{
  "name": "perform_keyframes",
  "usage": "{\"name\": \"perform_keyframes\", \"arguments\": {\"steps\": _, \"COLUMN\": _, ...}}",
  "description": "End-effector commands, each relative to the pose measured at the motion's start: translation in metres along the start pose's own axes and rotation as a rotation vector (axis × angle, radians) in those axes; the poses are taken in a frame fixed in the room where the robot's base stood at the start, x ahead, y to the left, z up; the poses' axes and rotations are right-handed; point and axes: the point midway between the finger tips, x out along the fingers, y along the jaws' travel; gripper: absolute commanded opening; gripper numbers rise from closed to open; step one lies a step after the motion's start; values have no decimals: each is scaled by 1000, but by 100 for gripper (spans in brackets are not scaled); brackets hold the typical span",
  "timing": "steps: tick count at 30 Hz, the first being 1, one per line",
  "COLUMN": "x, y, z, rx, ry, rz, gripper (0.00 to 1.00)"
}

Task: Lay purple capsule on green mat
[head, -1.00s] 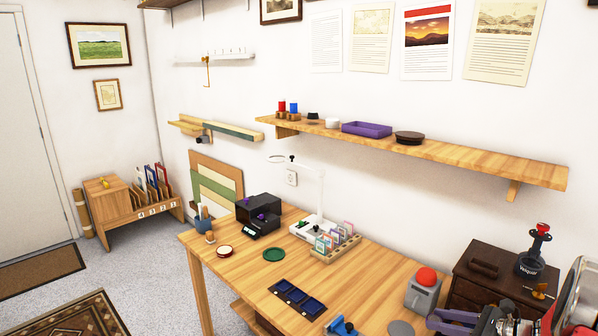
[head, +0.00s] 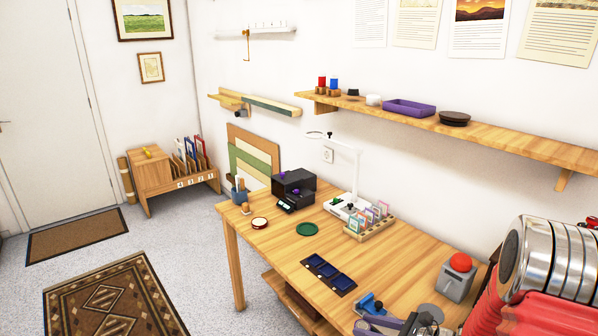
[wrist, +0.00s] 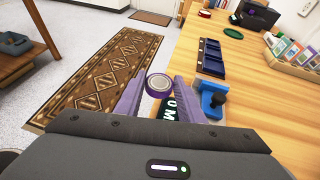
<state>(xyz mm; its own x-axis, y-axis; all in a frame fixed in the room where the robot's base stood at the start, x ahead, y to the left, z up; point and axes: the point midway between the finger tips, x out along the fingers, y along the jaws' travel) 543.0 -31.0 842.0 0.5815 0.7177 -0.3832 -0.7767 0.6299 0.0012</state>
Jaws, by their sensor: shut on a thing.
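My gripper (wrist: 158,92) is shut on a purple capsule (wrist: 158,84), a short purple cylinder with a pale round end, held between its two purplish fingers in the wrist view. The fingers are near the front edge of the wooden table. The green mat (head: 307,229) is a dark green disc lying flat on the table; it also shows at the top of the wrist view (wrist: 236,18), well ahead of my gripper. The mat is bare. In the head view my gripper is at the bottom edge, and the capsule cannot be made out there.
A blue tool with a black knob (wrist: 214,98) stands close right of my gripper. A dark blue tray (head: 329,273) lies between it and the mat. A black machine (head: 294,191), a red-rimmed disc (head: 260,223) and a card rack (head: 369,221) surround the mat, with bare wood between.

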Motion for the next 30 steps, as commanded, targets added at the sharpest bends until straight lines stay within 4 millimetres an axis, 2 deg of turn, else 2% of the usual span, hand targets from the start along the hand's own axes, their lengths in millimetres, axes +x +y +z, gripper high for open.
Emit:
{"name": "perform_keyframes", "arguments": {"steps": 3, "x": 14, "y": 11, "z": 8, "rx": -16, "ry": 0, "rz": 34, "gripper": 13}}
{"name": "perform_keyframes", "arguments": {"steps": 7, "x": 21, "y": 17, "z": 11, "rx": -24, "ry": 0, "rz": 53, "gripper": 13}}
{"name": "perform_keyframes", "arguments": {"steps": 21, "x": 23, "y": 18, "z": 13, "rx": -20, "ry": -3, "rz": 48, "gripper": 13}}
{"name": "perform_keyframes", "arguments": {"steps": 30, "x": 30, "y": 19, "z": 19, "rx": 24, "ry": -22, "rz": -57, "gripper": 13}}
